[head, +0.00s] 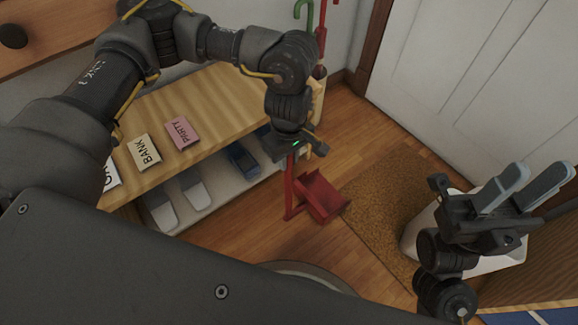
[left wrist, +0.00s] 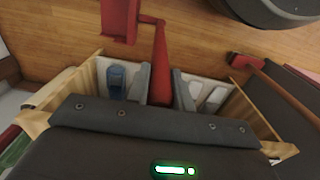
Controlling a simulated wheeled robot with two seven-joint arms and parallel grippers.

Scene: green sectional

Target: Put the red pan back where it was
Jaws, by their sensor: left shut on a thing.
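The red pan (head: 318,197) is a long-handled dustpan, seen in the head view beside the bench's far end. Its upright red handle rises to my left gripper (head: 291,156). In the left wrist view the fingers of my left gripper (left wrist: 160,88) are shut on the red handle (left wrist: 161,55). The pan's scoop (left wrist: 118,20) shows at the top of that view. It appears close to the floor; I cannot tell if it touches. My right gripper (head: 520,190) is open and empty, above a white bin at the right. The handle's top is hidden by my gripper.
A wooden bench (head: 218,105) carries several cards, with slippers (head: 195,190) and blue shoes (head: 243,158) below. A brown doormat (head: 385,205) lies before the white door (head: 470,90). The white bin (head: 412,235) stands right. Green and red hooked handles (head: 303,12) stand in the corner.

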